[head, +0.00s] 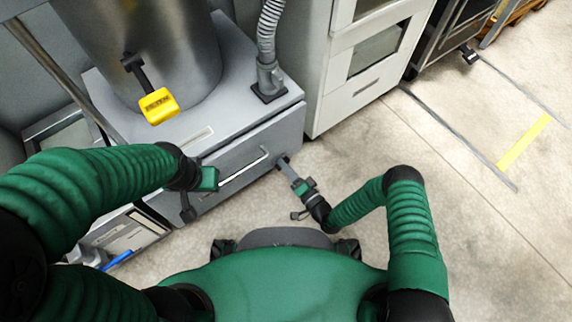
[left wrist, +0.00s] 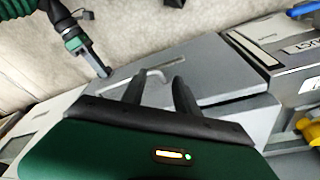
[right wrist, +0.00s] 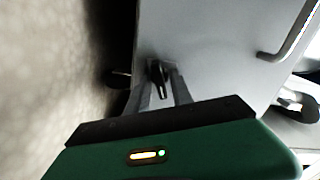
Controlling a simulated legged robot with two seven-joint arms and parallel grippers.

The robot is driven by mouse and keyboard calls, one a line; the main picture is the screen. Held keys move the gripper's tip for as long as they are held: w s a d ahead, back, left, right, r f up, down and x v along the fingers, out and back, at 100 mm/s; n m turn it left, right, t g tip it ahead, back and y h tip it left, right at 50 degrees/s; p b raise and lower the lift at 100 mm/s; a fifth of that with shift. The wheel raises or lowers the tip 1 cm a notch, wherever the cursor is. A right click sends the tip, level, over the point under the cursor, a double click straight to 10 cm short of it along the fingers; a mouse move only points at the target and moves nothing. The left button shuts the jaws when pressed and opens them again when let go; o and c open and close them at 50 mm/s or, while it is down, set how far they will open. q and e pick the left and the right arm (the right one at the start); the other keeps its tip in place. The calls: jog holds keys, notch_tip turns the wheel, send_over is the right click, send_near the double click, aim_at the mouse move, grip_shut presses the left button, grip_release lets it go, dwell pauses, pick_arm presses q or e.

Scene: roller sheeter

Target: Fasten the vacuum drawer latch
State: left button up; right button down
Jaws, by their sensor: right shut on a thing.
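The grey drawer front (head: 235,158) sits at the base of the grey cabinet, with a pale bar handle (head: 245,171) across it; the drawer looks closed, though any small gap is hard to see. My right gripper (head: 284,161) is at the drawer's right end. In the right wrist view its fingers (right wrist: 160,84) are shut on a small dark latch (right wrist: 159,70), whose lower part they hide. My left gripper (head: 212,179) is by the handle's left end. In the left wrist view its fingers (left wrist: 157,84) stand apart, and the handle (left wrist: 153,74) shows between and beyond them.
A metal drum (head: 150,45) stands on the cabinet, with a yellow tag-like part (head: 158,106) in front. A ribbed grey hose (head: 268,35) rises at the cabinet's right. A white cabinet (head: 350,75) stands behind. Open concrete floor (head: 470,220) lies to the right.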

jog(key=shift+s+a+f+n+p, duration=0.15)
jog(key=shift+n+p, duration=1.2)
jog(key=shift+n, duration=1.95)
jog(key=shift+s+d+f+n+p, duration=0.1)
jog(key=shift+n+p, duration=1.2)
jog(key=shift+n, duration=2)
jog(key=c, duration=1.5)
grip_release()
jog(key=shift+o, duration=0.2)
jog(key=shift+w, duration=0.1)
jog(key=shift+r, duration=0.1)
